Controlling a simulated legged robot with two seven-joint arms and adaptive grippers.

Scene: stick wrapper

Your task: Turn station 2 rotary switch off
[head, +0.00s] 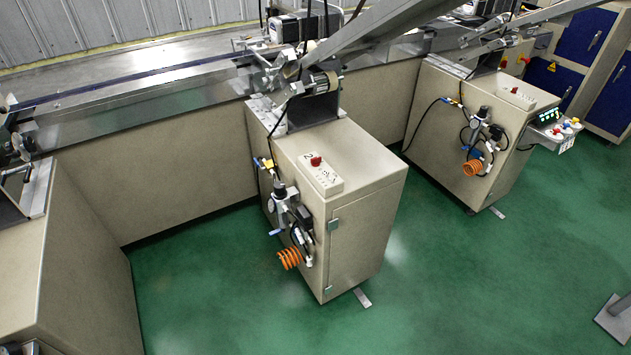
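A beige cabinet (345,200) stands near the middle of the head view. A second beige cabinet (490,110) at the right has a similar panel (517,98) with a red button. I cannot make out which small control is the rotary switch, or its position. The station numbers are too small to read surely. Neither of my grippers is in view.
Air regulators with orange coiled hoses (289,258) stick out from the cabinets' sides. A long metal conveyor (150,90) runs behind them. Another cabinet (70,270) fills the lower left. A button box (553,130) juts out at the right. Green floor (450,270) is clear in front.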

